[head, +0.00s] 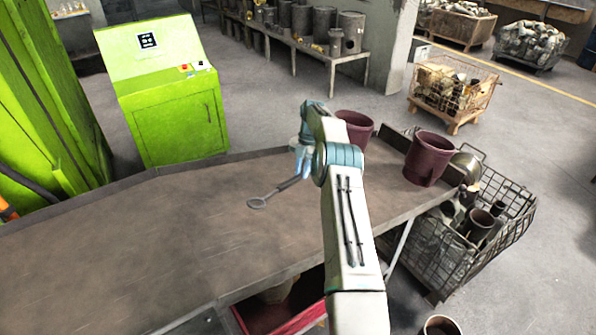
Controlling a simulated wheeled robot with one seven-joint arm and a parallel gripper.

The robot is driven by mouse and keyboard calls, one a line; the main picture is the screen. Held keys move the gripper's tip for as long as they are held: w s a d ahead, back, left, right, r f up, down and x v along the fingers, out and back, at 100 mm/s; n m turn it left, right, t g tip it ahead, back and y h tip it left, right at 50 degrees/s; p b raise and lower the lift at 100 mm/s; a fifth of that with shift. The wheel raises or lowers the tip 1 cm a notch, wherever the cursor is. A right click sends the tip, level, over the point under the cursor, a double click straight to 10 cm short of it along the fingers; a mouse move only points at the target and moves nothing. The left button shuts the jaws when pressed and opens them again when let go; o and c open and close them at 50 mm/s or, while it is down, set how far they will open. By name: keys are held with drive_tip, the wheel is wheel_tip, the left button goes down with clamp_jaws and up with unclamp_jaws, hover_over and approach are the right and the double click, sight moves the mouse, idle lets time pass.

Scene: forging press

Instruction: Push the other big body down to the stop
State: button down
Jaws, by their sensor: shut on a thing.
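Two dark red, bucket-like bodies stand upright at the right end of the table (190,225). The nearer body (427,160) is in full view near the table's right edge. The farther body (357,129) is partly hidden behind my arm. My gripper (299,178) is left of both bodies, over the table. It is small and partly hidden by my wrist, and appears shut on a dark long-handled tool (276,192) with a flat round end pointing left. I cannot tell whether the tool touches the table. I see no clear stop.
A green control cabinet (180,120) stands behind the table, with a green machine (45,100) at far left. A wire basket of parts (480,240) adjoins the table's right end. A red bin (283,308) is under the front edge. The table's left part is bare.

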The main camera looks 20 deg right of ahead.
drive_tip(key=shift+w+d+f, duration=0.1)
drive_tip(key=shift+w+d, duration=0.05)
drive_tip(key=shift+d, duration=0.45)
drive_tip(key=shift+w+d+f, duration=0.1)
drive_tip(key=shift+d, duration=0.5)
drive_tip(key=c, duration=2)
unclamp_jaws()
drive_tip(key=shift+c, duration=0.2)
clamp_jaws()
drive_tip(key=shift+s+a+r+b, duration=0.15)
drive_tip(key=shift+a+b, duration=0.1)
drive_tip(key=shift+a, duration=0.35)
drive_tip(key=shift+s+a+r+b, duration=0.1)
drive_tip(key=shift+a+b, duration=0.1)
drive_tip(key=shift+a, duration=0.4)
wheel_tip(320, 180, up, 11)
drive_tip(key=p, duration=0.6)
drive_tip(key=shift+p, duration=0.4)
